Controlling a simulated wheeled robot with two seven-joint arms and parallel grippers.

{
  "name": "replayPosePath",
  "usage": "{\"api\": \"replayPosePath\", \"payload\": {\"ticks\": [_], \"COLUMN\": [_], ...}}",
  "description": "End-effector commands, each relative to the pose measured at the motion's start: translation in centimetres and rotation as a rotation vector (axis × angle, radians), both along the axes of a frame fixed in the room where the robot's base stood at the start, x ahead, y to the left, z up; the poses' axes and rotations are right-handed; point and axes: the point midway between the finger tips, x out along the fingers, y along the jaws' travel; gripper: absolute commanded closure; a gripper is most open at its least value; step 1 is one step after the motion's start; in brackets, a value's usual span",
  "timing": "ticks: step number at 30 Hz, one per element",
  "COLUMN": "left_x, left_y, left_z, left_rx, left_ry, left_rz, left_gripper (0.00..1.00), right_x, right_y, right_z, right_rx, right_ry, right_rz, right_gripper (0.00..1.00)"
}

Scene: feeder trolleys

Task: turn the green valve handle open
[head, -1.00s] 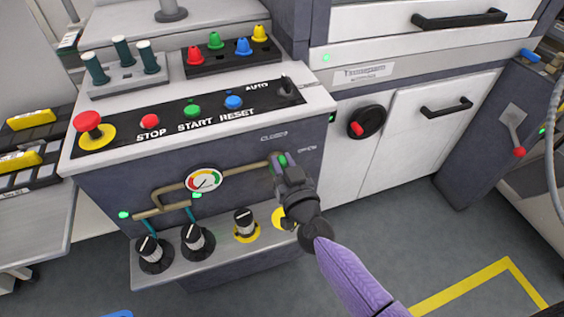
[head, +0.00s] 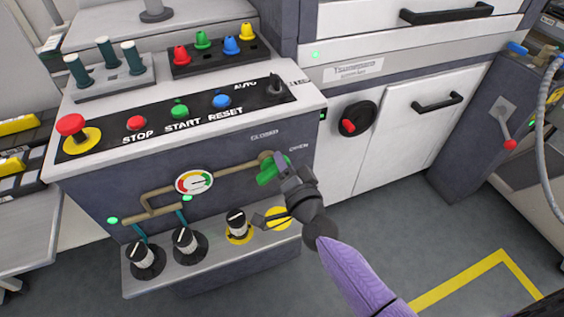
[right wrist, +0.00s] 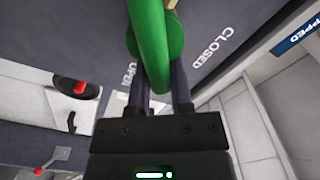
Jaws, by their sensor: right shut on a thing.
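The green valve handle (head: 268,175) is on the pipe at the front of the grey console, below the "CLOSED" (head: 264,134) and "OPEN" (head: 298,148) labels. My right gripper (head: 283,168) is shut on the handle and partly covers it. In the right wrist view the green handle (right wrist: 150,40) runs down between my two fingers, with "OPEN" close on its left and "CLOSED" farther off on its right. My left gripper is not in view.
A round gauge (head: 194,182) sits on the brass pipe (head: 228,168) left of the handle. Below is a shelf with several black-and-white knobs (head: 186,242). The console top carries push buttons (head: 180,111). Floor to the right is clear, with a yellow line (head: 460,282).

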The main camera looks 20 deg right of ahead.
Motion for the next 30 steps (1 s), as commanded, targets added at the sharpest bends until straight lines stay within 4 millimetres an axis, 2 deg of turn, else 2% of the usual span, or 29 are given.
{"api": "replayPosePath", "payload": {"ticks": [1,15,30], "left_x": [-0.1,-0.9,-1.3], "left_y": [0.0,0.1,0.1], "left_z": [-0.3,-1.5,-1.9], "left_rx": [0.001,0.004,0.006], "left_ry": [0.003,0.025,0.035], "left_rz": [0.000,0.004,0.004], "left_gripper": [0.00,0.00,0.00], "right_x": [-0.3,-0.3,-0.3], "right_y": [0.3,0.1,0.1], "right_z": [-1.1,-2.0,-2.2], "right_rx": [0.039,0.429,0.608], "right_ry": [0.024,0.038,0.043], "right_rz": [0.012,0.012,0.012], "right_gripper": [1.00,1.00,1.00]}}
